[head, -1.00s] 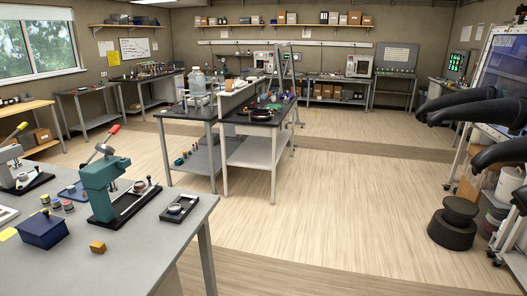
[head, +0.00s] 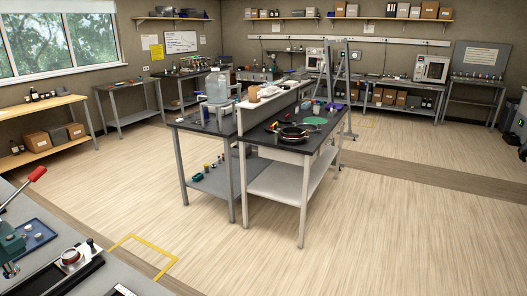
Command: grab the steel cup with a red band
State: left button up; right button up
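I cannot make out a steel cup with a red band for certain. A small round metal piece with a reddish rim (head: 71,257) sits on a black-based fixture on the near grey bench at the lower left, but I cannot tell that it is a cup. Small items on the central black-topped tables are too small to identify. Neither of my grippers is in view.
The near grey bench (head: 92,280) fills the lower left corner, with a teal press (head: 10,243) at the edge. Wooden floor (head: 410,220) is open on the right.

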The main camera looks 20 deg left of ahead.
aim_at(71, 255)
jog(key=i+u, duration=0.3)
jog(key=u, duration=0.15)
jog(key=i+l+u, duration=0.2)
jog(key=u, duration=0.25)
jog(key=i+l+u, duration=0.25)
jog(key=u, duration=0.25)
jog(key=i+l+u, duration=0.3)
jog(key=u, duration=0.15)
jog(key=i+l+u, duration=0.1)
jog(key=l+u, duration=0.35)
